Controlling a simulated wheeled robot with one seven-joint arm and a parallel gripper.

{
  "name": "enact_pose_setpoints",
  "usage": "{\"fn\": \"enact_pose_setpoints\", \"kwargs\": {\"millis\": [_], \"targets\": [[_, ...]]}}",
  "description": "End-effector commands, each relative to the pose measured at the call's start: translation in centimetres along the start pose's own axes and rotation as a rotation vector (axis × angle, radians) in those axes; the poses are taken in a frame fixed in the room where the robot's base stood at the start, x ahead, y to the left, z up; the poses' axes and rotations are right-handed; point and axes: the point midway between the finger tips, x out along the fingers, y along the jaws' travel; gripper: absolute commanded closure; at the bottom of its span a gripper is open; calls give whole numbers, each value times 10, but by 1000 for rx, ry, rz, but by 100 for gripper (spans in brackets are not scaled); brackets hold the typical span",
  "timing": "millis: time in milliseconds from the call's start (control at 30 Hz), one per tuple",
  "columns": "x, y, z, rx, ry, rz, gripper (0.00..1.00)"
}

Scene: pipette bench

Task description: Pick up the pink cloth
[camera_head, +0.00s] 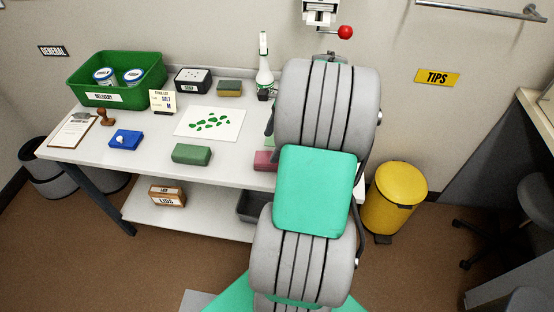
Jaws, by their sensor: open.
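A pink folded cloth (264,161) lies near the front edge of the white bench, right of a green folded cloth. Only its left part shows; my arm hides the rest. My grey and green arm rises through the middle of the view and covers the right part of the bench. My gripper cannot be made out; it appears hidden behind the arm, so its place relative to the pink cloth cannot be told.
The green folded cloth (192,154), a blue pad (126,140) and a white sheet with green pieces (233,133) lie on the bench (158,170). A white bottle (264,78) and green bin (152,69) stand behind. A yellow pedal bin (395,200) stands right.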

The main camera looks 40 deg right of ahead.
Motion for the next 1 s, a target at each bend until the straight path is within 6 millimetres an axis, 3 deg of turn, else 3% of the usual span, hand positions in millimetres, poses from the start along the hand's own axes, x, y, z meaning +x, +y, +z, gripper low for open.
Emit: {"fn": "enact_pose_setpoints", "kwargs": {"millis": [33,167,633,867,1000], "targets": [[0,0,-22,119,-20,-5,20],[3,4,-40,262,-44,-15,20],[76,-4,-32,267,-45,-8,20],[76,-1,-30,264,-42,-15,20],[75,2,-28,263,-41,-19,31]]}}
